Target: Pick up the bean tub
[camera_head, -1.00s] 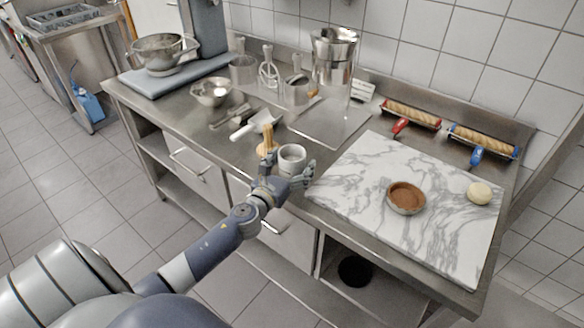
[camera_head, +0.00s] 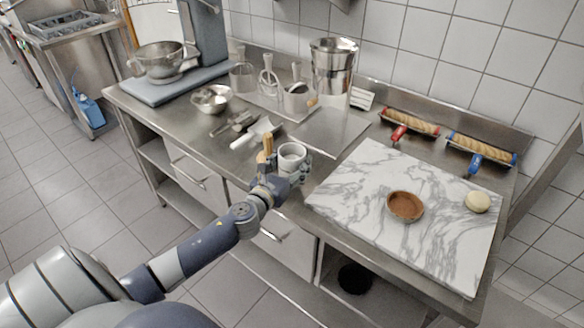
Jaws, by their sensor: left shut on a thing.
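The bean tub appears to be the small white round tub (camera_head: 291,153) near the front edge of the steel counter, left of the marble slab. It is upright with its open top showing; what it holds is too small to tell. My left gripper (camera_head: 288,172) is shut on the tub, with fingers at its sides. The gripper hides the lower part of the tub, so I cannot tell whether it touches the counter. My right gripper is not in view.
A wooden-handled tool (camera_head: 267,148) stands close left of the tub, with a white scoop (camera_head: 257,132) behind it. The marble slab (camera_head: 350,185) is at right, carrying a brown-filled bowl (camera_head: 405,206) and a pale ball (camera_head: 477,202). A tall steel pot (camera_head: 332,70) stands at the back.

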